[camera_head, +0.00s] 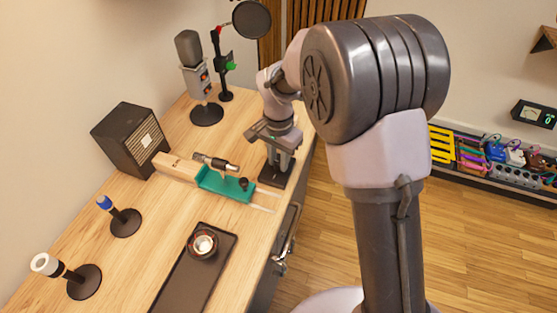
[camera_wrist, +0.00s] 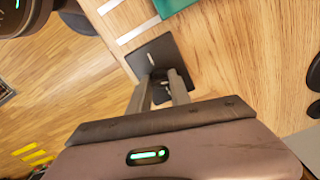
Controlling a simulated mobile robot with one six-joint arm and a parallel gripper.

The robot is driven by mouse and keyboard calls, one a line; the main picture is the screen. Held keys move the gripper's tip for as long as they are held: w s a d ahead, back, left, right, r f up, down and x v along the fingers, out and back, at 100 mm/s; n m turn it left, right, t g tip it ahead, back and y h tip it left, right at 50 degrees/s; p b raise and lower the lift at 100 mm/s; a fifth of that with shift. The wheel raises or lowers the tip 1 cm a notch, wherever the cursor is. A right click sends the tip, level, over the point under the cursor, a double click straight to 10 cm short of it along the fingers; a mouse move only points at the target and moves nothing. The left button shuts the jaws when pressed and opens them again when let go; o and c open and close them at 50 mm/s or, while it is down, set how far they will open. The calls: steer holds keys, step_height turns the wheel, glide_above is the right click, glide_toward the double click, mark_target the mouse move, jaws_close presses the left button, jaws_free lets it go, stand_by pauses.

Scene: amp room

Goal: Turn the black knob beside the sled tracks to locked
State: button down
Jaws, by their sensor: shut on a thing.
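The black knob (camera_wrist: 159,73) stands on a dark square plate (camera_wrist: 146,50) at the table edge, and the plate also shows in the head view (camera_head: 272,181). My gripper (camera_head: 276,167) points down over this plate. In the wrist view my gripper (camera_wrist: 163,85) is shut on the knob, which its fingers mostly hide. Pale sled tracks (camera_wrist: 137,29) run beside the plate. The teal sled (camera_head: 222,185) sits at the end of the tracks, with a small dark knob on top. I cannot read the black knob's setting.
A wooden block (camera_head: 175,166) and a small silver microphone (camera_head: 215,162) are by the sled. A dark box (camera_head: 124,140), a large microphone (camera_head: 193,65) and a dark tray (camera_head: 190,275) share the table. Open floor (camera_head: 480,240) lies to the right.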

mark_target(279, 162)
steer(key=m+b, duration=0.1)
steer(key=m, duration=0.6)
steer(key=shift+b, duration=0.4)
steer(key=m+b, duration=0.1)
steer(key=m, duration=0.3)
steer(key=shift+m, duration=0.4)
steer(key=shift+m+b, duration=0.7)
steer(key=shift+m, duration=1)
steer(key=c, duration=1.2)
jaws_free()
step_height(279, 162, up, 18)
steer(key=p, duration=0.6)
steer(key=shift+f+p, duration=0.25)
steer(key=shift+p, duration=0.15)
